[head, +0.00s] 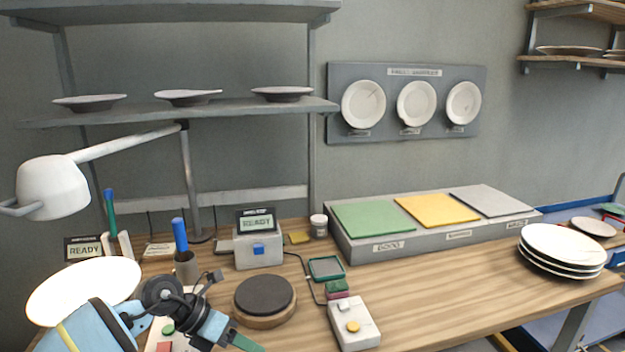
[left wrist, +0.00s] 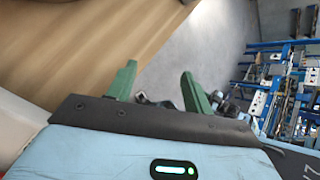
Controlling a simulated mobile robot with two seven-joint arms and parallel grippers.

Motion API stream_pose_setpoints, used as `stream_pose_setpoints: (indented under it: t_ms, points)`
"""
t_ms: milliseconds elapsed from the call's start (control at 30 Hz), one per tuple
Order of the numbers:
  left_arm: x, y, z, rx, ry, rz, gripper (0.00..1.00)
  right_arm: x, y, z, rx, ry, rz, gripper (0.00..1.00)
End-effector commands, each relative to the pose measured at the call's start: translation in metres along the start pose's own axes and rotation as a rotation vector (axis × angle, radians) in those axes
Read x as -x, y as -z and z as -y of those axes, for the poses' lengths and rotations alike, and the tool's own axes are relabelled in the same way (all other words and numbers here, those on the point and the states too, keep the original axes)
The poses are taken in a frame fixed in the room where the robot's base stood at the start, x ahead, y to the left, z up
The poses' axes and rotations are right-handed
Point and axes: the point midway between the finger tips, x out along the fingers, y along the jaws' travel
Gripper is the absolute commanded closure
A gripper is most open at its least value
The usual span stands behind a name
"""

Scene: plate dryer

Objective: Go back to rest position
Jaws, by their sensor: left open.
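My left arm enters the head view at the lower left, and its gripper (head: 240,340) is partly cut off by the bottom edge. In the left wrist view the two green fingers of the left gripper (left wrist: 160,88) stand apart with nothing between them. A wooden surface and the floor show beyond them. My right gripper is in neither view.
A bright white disc (head: 75,285) lies behind my arm. Stacked plates (head: 562,248) sit at right. The front-right wooden table (head: 450,295) is clear.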

Motion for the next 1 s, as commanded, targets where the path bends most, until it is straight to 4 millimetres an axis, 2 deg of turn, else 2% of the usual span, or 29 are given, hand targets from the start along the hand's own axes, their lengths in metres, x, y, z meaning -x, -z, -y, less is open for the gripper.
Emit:
stream_pose_setpoints:
  t_ms: [33, 100, 167, 300, 400, 533, 667, 767, 867, 967, 1000]
  points:
    - [-0.019, 0.000, 0.024, 0.030, 0.094, 0.076, 0.49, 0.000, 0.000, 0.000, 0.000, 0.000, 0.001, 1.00]
    - [-0.034, -0.007, 0.053, 0.088, 0.213, 0.199, 0.49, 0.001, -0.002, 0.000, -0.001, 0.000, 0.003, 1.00]
    - [-0.040, -0.014, 0.075, 0.153, 0.308, 0.305, 0.49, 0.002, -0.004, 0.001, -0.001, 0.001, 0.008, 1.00]
    - [-0.039, -0.026, 0.111, 0.357, 0.505, 0.547, 0.49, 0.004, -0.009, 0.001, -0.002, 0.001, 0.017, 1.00]
    - [-0.029, -0.030, 0.120, 0.543, 0.615, 0.713, 0.49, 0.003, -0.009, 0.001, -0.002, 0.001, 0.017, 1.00]
    - [-0.012, -0.025, 0.112, 0.825, 0.715, 0.915, 0.49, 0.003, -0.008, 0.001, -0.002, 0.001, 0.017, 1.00]
    - [0.002, -0.003, 0.087, 1.145, 0.759, 1.097, 0.49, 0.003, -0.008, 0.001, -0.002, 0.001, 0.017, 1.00]
    - [0.008, 0.027, 0.061, 1.410, 0.751, 1.216, 0.49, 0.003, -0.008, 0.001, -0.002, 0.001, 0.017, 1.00]
    - [0.009, 0.069, 0.037, 1.686, 0.705, 1.315, 0.49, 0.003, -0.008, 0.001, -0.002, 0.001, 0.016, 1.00]
    - [0.004, 0.121, 0.018, 1.969, 0.618, 1.390, 0.49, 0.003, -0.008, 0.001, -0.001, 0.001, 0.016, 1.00]
    - [0.002, 0.144, 0.013, 2.082, 0.572, 1.411, 0.49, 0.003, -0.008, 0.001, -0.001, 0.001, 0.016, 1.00]
